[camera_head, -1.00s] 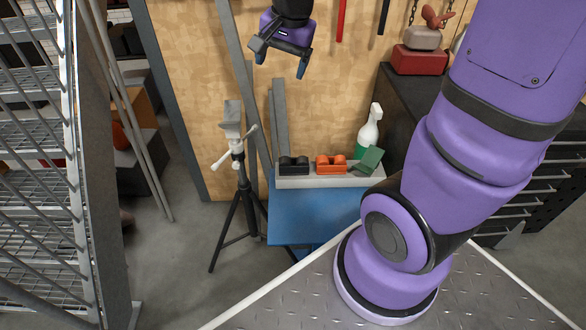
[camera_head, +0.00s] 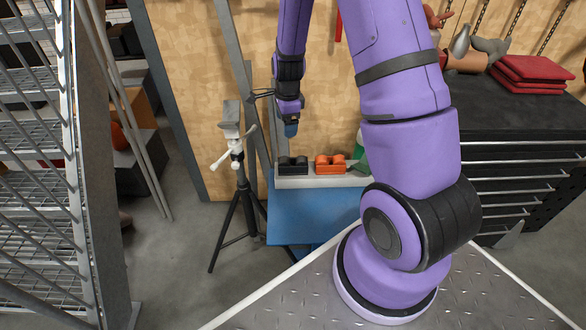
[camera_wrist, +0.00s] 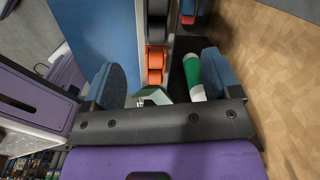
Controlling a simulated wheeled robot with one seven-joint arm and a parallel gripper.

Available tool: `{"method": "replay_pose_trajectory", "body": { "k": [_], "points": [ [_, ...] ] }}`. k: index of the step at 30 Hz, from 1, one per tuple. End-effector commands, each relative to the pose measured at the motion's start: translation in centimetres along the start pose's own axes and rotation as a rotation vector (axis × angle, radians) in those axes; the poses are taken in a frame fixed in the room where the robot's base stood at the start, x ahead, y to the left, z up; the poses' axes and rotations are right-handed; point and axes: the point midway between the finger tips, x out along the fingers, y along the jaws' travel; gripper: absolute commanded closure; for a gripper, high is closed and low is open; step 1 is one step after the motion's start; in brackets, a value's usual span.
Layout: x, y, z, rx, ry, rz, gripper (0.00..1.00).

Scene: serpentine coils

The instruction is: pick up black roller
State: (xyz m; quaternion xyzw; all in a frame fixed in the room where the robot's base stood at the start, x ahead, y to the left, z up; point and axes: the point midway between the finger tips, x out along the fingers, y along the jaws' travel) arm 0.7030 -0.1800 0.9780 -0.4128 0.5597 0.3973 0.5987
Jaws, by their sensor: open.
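The black roller (camera_head: 292,165) sits at the left end of a light grey ledge (camera_head: 322,182), left of an orange roller (camera_head: 330,164). In the wrist view the black roller (camera_wrist: 157,25) is at the top edge, partly cut off, with the orange roller (camera_wrist: 156,62) below it. My gripper (camera_head: 290,129) points down and appears just above the black roller in the head view, apart from it. In the wrist view my gripper (camera_wrist: 163,78) is open and empty, its blue fingers wide apart. The orange roller and a green block (camera_wrist: 153,96) show between them.
A blue surface (camera_head: 310,215) lies below the ledge. A tripod stand (camera_head: 238,165) stands close on the left, and a wooden panel (camera_head: 190,90) behind. A green-and-white spray bottle (camera_wrist: 193,75) is near one finger. A black tool cabinet (camera_head: 500,120) is at right.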

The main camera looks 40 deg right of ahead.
Motion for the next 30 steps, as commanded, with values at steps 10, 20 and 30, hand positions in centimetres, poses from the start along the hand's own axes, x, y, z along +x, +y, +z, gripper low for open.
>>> {"method": "replay_pose_trajectory", "body": {
  "k": [10, 20, 30],
  "points": [
    [6.9, 0.0, -2.0, 0.226, 0.036, 0.044, 0.17],
    [10.6, 0.3, -2.3, 0.245, 0.039, 0.048, 0.17],
    [13.3, 0.5, -2.4, 0.244, 0.038, 0.047, 0.17]
  ]
}}
